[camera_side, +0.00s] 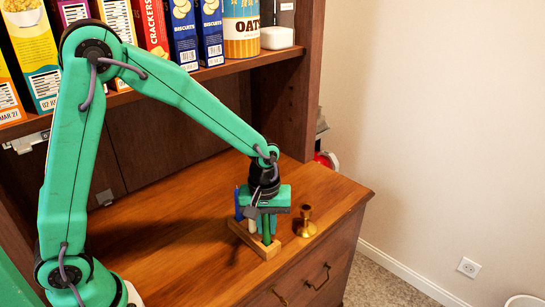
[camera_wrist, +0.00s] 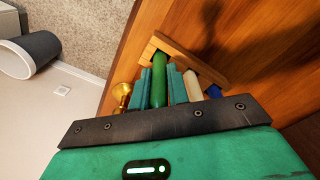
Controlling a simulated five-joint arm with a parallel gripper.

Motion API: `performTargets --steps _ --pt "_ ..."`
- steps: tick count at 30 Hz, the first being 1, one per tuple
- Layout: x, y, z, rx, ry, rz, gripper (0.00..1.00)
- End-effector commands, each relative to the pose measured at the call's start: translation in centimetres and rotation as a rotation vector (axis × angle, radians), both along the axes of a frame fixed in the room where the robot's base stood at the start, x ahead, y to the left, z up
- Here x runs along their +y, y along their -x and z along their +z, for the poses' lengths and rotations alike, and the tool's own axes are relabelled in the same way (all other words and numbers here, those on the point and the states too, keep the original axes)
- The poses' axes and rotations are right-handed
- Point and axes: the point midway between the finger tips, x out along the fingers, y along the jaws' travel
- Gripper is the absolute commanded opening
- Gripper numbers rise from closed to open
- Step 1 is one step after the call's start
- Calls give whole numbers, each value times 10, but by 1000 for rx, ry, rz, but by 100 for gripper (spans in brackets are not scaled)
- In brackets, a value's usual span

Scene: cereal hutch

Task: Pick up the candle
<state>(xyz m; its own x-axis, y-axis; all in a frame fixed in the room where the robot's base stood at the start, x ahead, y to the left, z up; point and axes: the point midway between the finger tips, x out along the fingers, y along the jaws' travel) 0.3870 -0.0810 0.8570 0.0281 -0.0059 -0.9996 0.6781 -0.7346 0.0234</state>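A wooden candle holder (camera_side: 262,248) stands on the cabinet top near its front edge; its block also shows in the wrist view (camera_wrist: 203,69). It holds a green candle (camera_side: 267,231), a cream candle (camera_side: 252,226) and a blue candle (camera_side: 238,205), all upright. My gripper (camera_side: 266,222) points down over the holder. In the wrist view its teal fingers (camera_wrist: 160,88) stand on either side of the green candle (camera_wrist: 159,80), very close to it. I cannot tell whether both fingers press on it. The cream candle (camera_wrist: 192,86) is just outside one finger. The blue candle (camera_wrist: 213,91) is partly hidden.
A brass candlestick (camera_side: 306,222) stands right of the holder, close to my gripper. The cabinet top (camera_side: 175,255) is clear to the left.

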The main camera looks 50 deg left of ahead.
Motion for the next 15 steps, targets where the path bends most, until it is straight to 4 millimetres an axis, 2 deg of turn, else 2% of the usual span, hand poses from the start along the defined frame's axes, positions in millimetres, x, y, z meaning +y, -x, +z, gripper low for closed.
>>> performTargets --steps 15 --pt "0 -1 6 -2 1 0 0"
